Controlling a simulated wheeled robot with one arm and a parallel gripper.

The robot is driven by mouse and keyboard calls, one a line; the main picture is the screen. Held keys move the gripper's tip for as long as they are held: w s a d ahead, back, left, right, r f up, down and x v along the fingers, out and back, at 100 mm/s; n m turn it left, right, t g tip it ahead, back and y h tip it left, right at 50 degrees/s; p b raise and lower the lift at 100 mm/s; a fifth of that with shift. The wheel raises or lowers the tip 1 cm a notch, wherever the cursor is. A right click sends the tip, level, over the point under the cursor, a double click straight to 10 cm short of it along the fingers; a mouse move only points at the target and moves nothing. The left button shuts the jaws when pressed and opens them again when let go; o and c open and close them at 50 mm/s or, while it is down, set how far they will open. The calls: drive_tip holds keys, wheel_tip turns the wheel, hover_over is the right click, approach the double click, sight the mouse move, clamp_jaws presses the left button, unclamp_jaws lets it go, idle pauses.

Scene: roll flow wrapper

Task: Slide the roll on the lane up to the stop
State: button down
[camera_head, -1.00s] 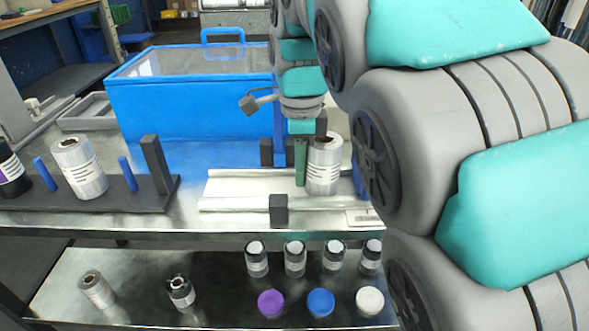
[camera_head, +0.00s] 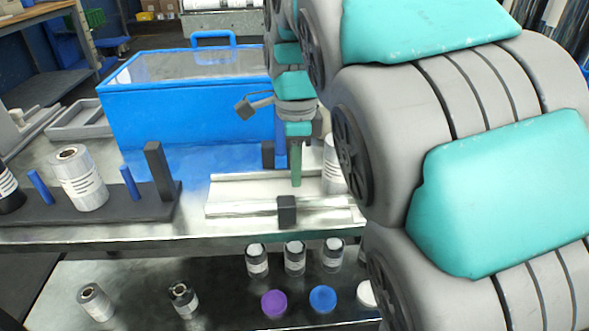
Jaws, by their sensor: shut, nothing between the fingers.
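The silver-white roll (camera_head: 330,172) stands upright at the right part of the pale lane (camera_head: 235,192). My arm hides its right side. My gripper (camera_head: 296,180), with green fingers, is shut and empty. It points down over the lane just left of the roll, with a small gap showing between them. A dark block (camera_head: 286,211) stands at the lane's front edge and another dark block (camera_head: 268,155) at its back. I cannot tell which part is the stop; the lane's right end is hidden behind my arm.
A blue clear-topped box (camera_head: 185,110) stands behind the lane. At left, a dark rack (camera_head: 120,205) has blue pegs, an upright post and a silver roll (camera_head: 78,178). A lower shelf (camera_head: 215,300) holds small rolls and coloured caps. The lane's left part is clear.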

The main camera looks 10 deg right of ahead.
drive_tip(key=shift+a+r, duration=0.2)
drive_tip(key=shift+r, duration=0.2)
wheel_tip(320, 180, up, 9)
drive_tip(key=s+d+f+n+g, duration=0.1)
drive_tip(key=s+d+f+n, duration=0.3)
drive_tip(key=s+f+n, duration=0.5)
drive_tip(key=s+d+f+n, duration=0.5)
drive_tip(key=s+f+n, duration=0.4)
drive_tip(key=s+f, duration=0.5)
drive_tip(key=shift+s+g+p, duration=0.3)
drive_tip(key=shift+s+g, duration=0.1)
drive_tip(key=shift+s, duration=0.8)
